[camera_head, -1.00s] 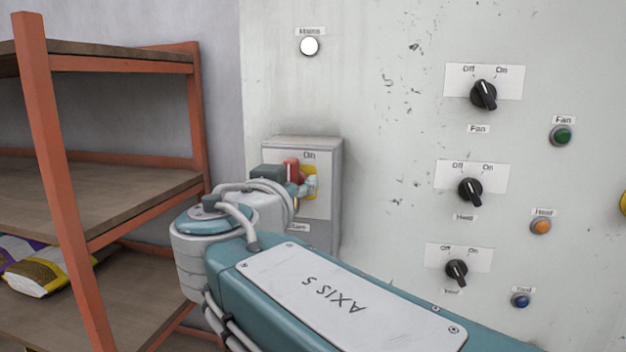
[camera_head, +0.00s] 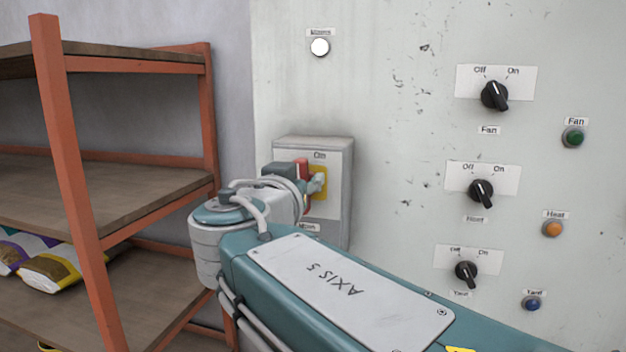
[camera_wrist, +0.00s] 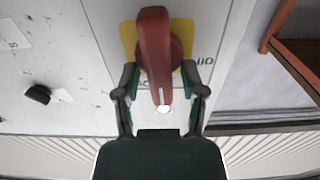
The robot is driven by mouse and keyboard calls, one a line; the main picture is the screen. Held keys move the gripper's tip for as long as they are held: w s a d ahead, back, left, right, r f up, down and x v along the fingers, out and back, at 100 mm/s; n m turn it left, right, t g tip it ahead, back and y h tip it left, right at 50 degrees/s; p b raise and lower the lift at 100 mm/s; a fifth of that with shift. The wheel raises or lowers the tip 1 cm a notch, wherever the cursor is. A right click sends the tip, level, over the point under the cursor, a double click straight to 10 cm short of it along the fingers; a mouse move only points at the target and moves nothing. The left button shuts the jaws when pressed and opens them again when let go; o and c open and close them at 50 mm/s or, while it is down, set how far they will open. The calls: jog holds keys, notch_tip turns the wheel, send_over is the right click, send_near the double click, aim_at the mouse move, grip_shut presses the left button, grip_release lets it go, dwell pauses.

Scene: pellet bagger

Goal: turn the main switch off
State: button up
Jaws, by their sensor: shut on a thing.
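The main switch is a grey box (camera_head: 343,190) on the panel, with a yellow plate (camera_head: 322,196) and an "On" label above it. Its red handle (camera_head: 303,168) shows only in part behind my gripper (camera_head: 314,184). In the wrist view the red handle (camera_wrist: 154,45) stands upright in the picture across its yellow plate (camera_wrist: 127,36). My gripper (camera_wrist: 161,84) has one finger on each side of the handle's lower part and is shut on it. An upside-down "Off" label (camera_wrist: 205,61) lies to the right of the handle in that view.
A white mains lamp (camera_head: 320,47) looks bright above the box. Black fan (camera_head: 494,95), heat (camera_head: 481,190) and lower (camera_head: 466,270) knobs and coloured lamps are to the right. An orange-framed shelf (camera_head: 75,170) with bags (camera_head: 60,268) stands close on the left.

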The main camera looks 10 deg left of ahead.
jog(key=shift+n, duration=0.3)
jog(key=n, duration=0.3)
jog(key=shift+w+a+f+n, duration=0.1)
jog(key=shift+a+n, duration=0.15)
jog(key=shift+n, duration=0.05)
jog(key=n, duration=0.4)
jog(key=shift+a+f+n, duration=0.1)
jog(key=shift+a+n, duration=0.1)
jog(key=shift+n, duration=0.1)
jog(key=shift+a+f+n, duration=0.1)
jog(key=shift+f+n, duration=0.05)
jog(key=shift+n, duration=1.35)
jog(key=shift+a+f+n, duration=0.1)
jog(key=shift+f+n, duration=0.1)
jog(key=shift+n, duration=1.3)
jog(key=shift+f+n, duration=0.15)
jog(key=shift+n, duration=1.35)
jog(key=shift+f, duration=0.1)
jog(key=o, duration=0.8)
jog(key=shift+w+a, duration=0.1)
jog(key=shift+w, duration=0.05)
